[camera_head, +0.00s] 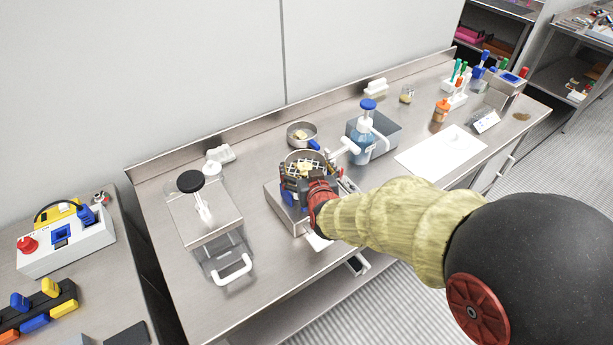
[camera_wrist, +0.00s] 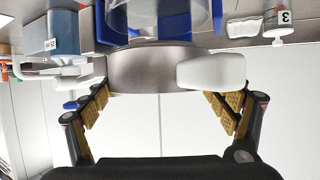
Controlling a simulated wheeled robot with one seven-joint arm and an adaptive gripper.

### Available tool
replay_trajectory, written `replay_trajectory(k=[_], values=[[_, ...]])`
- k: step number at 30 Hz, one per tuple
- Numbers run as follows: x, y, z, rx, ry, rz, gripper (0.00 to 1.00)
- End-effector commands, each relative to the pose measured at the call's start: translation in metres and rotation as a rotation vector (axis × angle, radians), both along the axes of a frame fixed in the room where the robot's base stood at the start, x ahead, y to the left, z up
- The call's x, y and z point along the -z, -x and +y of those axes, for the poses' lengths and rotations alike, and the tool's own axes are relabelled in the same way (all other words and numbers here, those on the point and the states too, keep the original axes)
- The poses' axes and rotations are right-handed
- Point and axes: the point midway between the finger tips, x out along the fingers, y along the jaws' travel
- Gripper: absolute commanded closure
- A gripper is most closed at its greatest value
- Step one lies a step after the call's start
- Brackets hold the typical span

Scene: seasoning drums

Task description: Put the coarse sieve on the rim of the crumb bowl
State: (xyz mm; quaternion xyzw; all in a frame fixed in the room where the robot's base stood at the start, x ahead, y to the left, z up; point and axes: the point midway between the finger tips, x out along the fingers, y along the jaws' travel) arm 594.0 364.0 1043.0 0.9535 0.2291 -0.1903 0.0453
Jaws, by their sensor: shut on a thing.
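My gripper (camera_head: 308,186) sits over the middle of the bench, at the near side of a round metal sieve (camera_head: 304,157) with yellowish lumps visible in it. In the wrist view, a steel ring wall (camera_wrist: 150,68) with a white handle (camera_wrist: 212,71) lies between my two fingers (camera_wrist: 165,103). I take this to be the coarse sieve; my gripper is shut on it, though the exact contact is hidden. A clear round vessel (camera_wrist: 175,14) shows beyond the ring. I cannot tell whether it is the crumb bowl, or whether the ring touches it.
A metal pan with a blue handle (camera_head: 302,133) stands just behind. A clear-sided box (camera_head: 204,212) is on the left. A white sheet (camera_head: 440,150) lies farther right.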

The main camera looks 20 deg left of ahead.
Motion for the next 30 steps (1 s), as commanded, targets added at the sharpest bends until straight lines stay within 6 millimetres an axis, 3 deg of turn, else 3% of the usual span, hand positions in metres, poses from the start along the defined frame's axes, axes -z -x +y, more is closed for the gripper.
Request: replay_trajectory(k=[1, 4, 29, 30], values=[[0.013, 0.0, 0.0, 0.001, 0.003, 0.002, 0.43], [0.025, 0.0, 0.0, 0.001, 0.001, 0.002, 0.43], [0.039, 0.0, 0.0, 0.0, 0.003, 0.003, 0.43], [0.04, 0.001, -0.001, 0.0, 0.004, 0.005, 0.11]])
